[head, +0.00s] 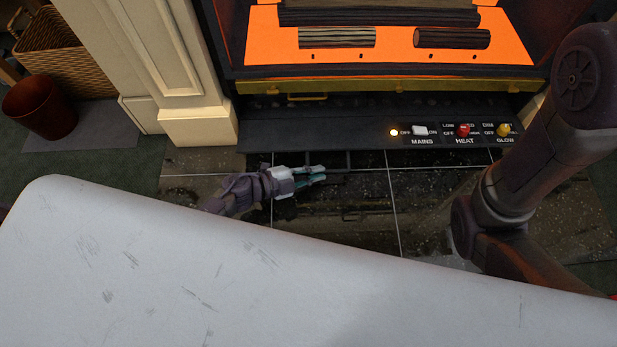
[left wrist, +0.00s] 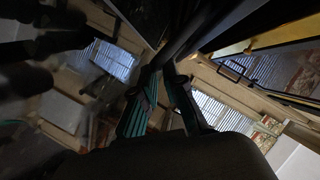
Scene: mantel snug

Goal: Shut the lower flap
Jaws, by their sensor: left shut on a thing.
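The lower flap (head: 315,137) is a dark panel at the foot of the fireplace in the head view. In the left wrist view the fingers (left wrist: 163,100) close around a dark bar, and the exact grip is hard to see. My right gripper is out of view; only its arm shows.
The control strip has a white mains switch (head: 421,130), a red heat knob (head: 464,130) and a yellow glow knob (head: 503,130). A brass rail (head: 400,87) with its own handle runs above. A wicker basket (head: 75,55) and a dark red bin (head: 40,107) stand left.

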